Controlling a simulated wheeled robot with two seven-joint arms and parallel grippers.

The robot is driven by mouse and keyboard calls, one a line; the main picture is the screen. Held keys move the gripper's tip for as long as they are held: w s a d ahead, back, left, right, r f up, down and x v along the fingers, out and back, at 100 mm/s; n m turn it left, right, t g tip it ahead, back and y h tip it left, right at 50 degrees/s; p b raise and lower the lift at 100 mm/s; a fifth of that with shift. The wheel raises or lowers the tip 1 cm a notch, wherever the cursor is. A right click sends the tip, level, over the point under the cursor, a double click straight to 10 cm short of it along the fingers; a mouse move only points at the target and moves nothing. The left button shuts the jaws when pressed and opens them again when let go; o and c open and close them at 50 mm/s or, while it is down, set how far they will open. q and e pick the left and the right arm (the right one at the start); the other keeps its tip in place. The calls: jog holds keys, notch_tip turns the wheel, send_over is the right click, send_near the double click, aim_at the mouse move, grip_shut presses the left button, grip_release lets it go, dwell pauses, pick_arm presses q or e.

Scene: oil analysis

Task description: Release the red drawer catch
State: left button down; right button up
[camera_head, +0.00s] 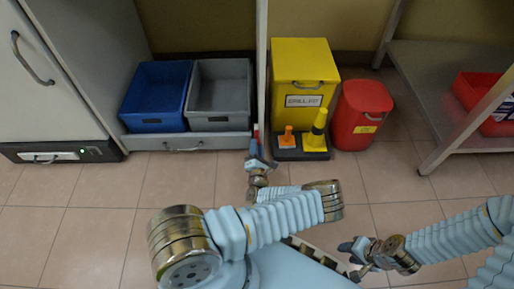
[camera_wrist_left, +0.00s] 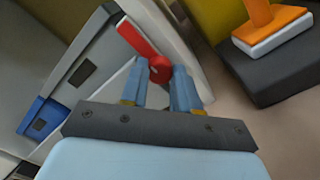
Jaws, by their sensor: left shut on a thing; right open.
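The red drawer catch (camera_head: 256,132) is a small red lever at the right end of the low grey drawer (camera_head: 220,143). In the left wrist view the catch (camera_wrist_left: 138,38) is a tilted red bar with a round red knob at its lower end. My left gripper (camera_head: 257,152) is shut on it; in the left wrist view the fingers (camera_wrist_left: 166,72) stand on both sides of the knob and partly hide it. The drawer carries a handle on its front. My right gripper (camera_head: 349,260) is open and empty at the lower right, above the floor.
A blue bin (camera_head: 154,122) and a grey bin (camera_head: 219,120) stand in the drawer. Right of the catch are a dark base (camera_head: 290,155) with orange and yellow pieces, a yellow cabinet (camera_head: 302,65) and a red bin (camera_head: 362,115). Tiled floor is clear at the left front.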

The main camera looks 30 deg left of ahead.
dwell(0.3)
pick_arm(q)
jog(key=c, duration=0.8)
grip_release()
